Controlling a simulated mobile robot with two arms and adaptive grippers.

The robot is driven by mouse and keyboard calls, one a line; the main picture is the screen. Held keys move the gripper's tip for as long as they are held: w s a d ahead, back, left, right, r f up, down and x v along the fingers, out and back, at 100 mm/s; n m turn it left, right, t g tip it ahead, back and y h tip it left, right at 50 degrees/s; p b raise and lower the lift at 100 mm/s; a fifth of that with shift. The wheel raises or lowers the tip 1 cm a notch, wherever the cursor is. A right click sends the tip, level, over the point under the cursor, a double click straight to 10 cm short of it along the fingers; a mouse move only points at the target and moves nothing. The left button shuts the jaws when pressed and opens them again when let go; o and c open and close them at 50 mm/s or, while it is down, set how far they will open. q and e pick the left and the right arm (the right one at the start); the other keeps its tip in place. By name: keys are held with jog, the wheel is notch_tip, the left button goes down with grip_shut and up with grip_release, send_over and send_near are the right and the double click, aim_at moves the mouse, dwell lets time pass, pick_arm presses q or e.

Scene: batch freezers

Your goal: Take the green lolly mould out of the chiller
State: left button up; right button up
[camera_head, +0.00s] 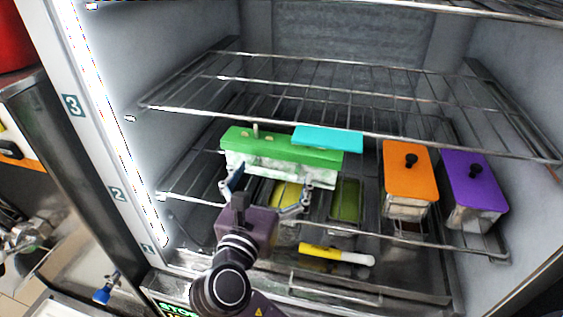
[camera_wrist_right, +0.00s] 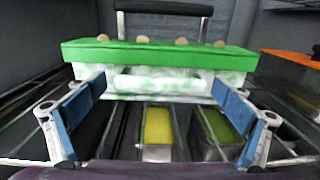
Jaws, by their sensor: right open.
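The green lolly mould (camera_head: 280,149) stands on a wire shelf inside the chiller. It has a green top and a frosty white body. In the wrist view the green mould (camera_wrist_right: 160,55) lies crosswise straight ahead, with several round tan stick ends on its top. My right gripper (camera_head: 266,190) is open in front of the mould. In the wrist view its blue-padded fingers (camera_wrist_right: 156,95) are spread wide, their tips close to the mould's front face near both ends. I cannot tell whether they touch it. My left gripper is not in view.
Orange-lidded (camera_head: 410,170) and purple-lidded (camera_head: 472,180) containers stand to the right. A wire shelf (camera_head: 330,90) is above. Yellow and green containers and a yellow-white tube (camera_head: 337,254) lie below.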

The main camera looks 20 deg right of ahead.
jog(key=c, duration=1.5)
jog(key=shift+r, duration=0.1)
jog(key=shift+c, duration=1.1)
